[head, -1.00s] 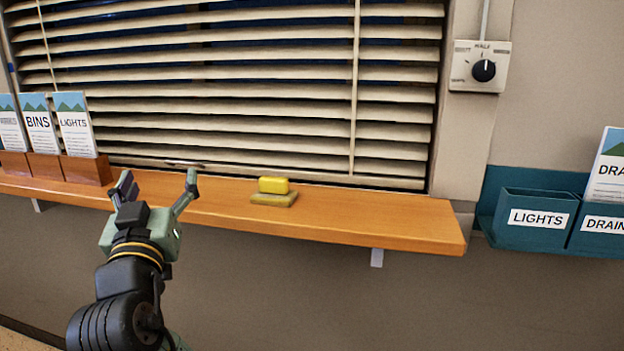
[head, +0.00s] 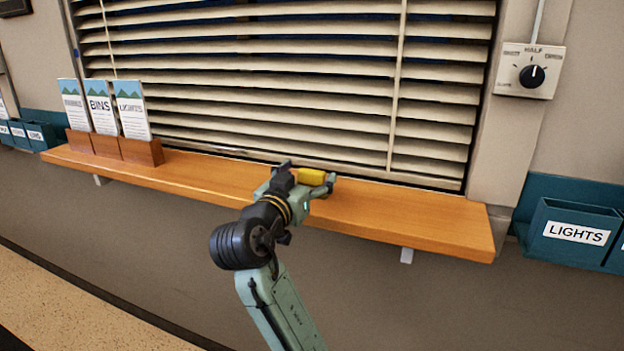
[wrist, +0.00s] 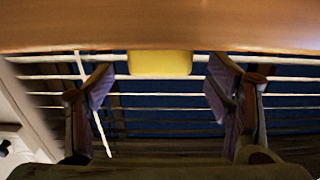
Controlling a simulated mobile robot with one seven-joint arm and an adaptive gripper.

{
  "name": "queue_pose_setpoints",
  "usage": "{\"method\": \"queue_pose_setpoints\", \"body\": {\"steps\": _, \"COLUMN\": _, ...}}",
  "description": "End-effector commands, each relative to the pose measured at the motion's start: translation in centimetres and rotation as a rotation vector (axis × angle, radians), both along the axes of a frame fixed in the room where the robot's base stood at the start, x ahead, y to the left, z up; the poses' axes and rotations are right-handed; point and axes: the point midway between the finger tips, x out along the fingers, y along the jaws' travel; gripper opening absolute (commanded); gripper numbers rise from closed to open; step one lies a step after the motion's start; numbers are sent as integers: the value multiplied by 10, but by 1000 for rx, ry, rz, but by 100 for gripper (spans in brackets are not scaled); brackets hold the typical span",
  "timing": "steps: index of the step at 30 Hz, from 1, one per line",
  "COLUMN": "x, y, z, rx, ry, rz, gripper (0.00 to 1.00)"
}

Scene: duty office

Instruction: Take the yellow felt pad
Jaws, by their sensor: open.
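The yellow felt pad (head: 312,176) is a small bright block above the wooden window shelf. My gripper (head: 309,173) is open, with its fingers spread around the pad's place in the head view. In the wrist view the pad (wrist: 160,63) shows at the top middle, between the two fingers and beyond their tips. I see gaps on both sides of it, and no finger touches it there. The olive block that was under the pad is hidden behind my gripper.
The wooden shelf (head: 410,220) runs below slatted blinds (head: 290,85). Leaflets in wooden holders (head: 140,151) stand at its left end. A dial (head: 531,75) and a teal LIGHTS bin (head: 575,236) are on the right wall. The shelf right of my gripper is clear.

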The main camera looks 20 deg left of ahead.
Motion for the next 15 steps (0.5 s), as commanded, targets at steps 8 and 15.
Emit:
{"method": "queue_pose_setpoints", "body": {"steps": 8, "x": 23, "y": -1, "z": 1, "rx": 0, "ry": -1, "rz": 1, "gripper": 73}}
{"method": "queue_pose_setpoints", "body": {"steps": 15, "x": 22, "y": -1, "z": 0, "rx": 0, "ry": -1, "rz": 1, "gripper": 68}}
